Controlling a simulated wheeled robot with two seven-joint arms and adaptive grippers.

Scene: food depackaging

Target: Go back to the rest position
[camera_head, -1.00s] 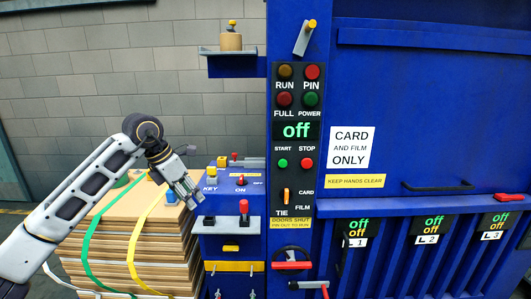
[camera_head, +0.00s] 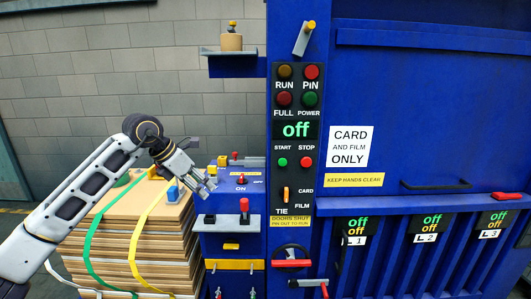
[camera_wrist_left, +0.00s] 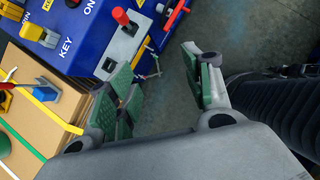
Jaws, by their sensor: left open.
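My left gripper (camera_head: 208,187) hangs in the air at the left edge of the blue baler's control ledge, by the stack of card sheets. In the left wrist view its two green-padded fingers (camera_wrist_left: 165,88) stand apart with nothing between them, only dark floor beyond. The red-knobbed lever (camera_head: 244,206) on the ledge is just right of the gripper and apart from it; it also shows in the left wrist view (camera_wrist_left: 121,17). My right gripper is in neither current view.
The strapped card stack (camera_head: 150,235) stands below my left arm, with a blue block (camera_head: 172,194) on top. The blue baler (camera_head: 440,110) fills the right side, with a control panel (camera_head: 297,150) reading "off". A shelf (camera_head: 232,53) holds a weight-like object.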

